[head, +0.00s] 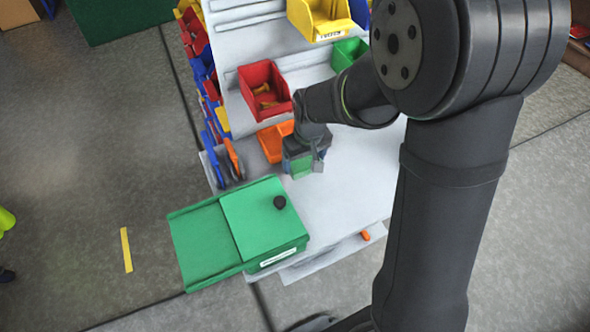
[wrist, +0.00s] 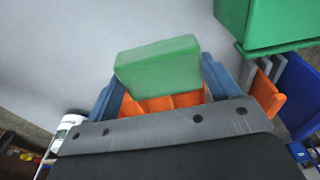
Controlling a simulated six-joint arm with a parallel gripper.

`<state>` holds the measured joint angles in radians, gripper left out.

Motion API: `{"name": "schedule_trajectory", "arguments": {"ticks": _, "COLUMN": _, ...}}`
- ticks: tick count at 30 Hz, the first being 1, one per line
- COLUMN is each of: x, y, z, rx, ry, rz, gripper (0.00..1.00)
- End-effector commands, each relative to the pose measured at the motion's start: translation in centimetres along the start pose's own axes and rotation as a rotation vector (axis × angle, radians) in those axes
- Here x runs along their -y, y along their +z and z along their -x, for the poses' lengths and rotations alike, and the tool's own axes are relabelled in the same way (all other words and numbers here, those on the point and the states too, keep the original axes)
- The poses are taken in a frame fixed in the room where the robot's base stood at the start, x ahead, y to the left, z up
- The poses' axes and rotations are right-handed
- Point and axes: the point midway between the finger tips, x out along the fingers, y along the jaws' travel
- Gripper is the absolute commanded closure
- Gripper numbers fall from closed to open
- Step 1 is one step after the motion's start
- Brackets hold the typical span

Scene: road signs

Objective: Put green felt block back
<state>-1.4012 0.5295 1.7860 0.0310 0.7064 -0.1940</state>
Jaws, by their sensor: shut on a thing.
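The green felt block (head: 302,167) is under my gripper (head: 304,156), over the white worktop (head: 345,185). In the wrist view the block (wrist: 158,66) sits between the two blue-grey fingers of my gripper (wrist: 163,85), which is shut on it. The block is slightly tilted in that picture. Whether it touches the worktop is unclear. The box also shows at the top right of the wrist view (wrist: 270,25).
An orange bin (head: 270,146) is just left of my gripper. A red bin (head: 262,85) with yellow pieces, a yellow bin (head: 318,20) and a green bin (head: 347,52) hang behind. Tools (head: 228,158) hang at the left edge. The worktop's front middle is clear.

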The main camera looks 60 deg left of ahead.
Motion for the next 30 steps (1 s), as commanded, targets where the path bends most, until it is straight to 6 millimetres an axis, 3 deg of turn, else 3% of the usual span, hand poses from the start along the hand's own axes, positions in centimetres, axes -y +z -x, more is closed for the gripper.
{"name": "schedule_trajectory", "arguments": {"ticks": 6, "x": 1.9, "y": -1.4, "z": -1.7, "rx": 0.0, "ry": 0.0, "rz": -0.001, "gripper": 0.48}}
{"name": "schedule_trajectory", "arguments": {"ticks": 18, "x": 1.9, "y": -0.9, "z": -5.8, "rx": 0.001, "ry": 0.0, "rz": -0.003, "gripper": 0.48}}
{"name": "schedule_trajectory", "arguments": {"ticks": 29, "x": 1.9, "y": -0.9, "z": -6.1, "rx": 0.0, "ry": 0.0, "rz": -0.003, "gripper": 0.48}}
{"name": "schedule_trajectory", "arguments": {"ticks": 30, "x": 1.9, "y": -0.9, "z": -6.0, "rx": -0.001, "ry": 0.0, "rz": -0.003, "gripper": 0.11}}
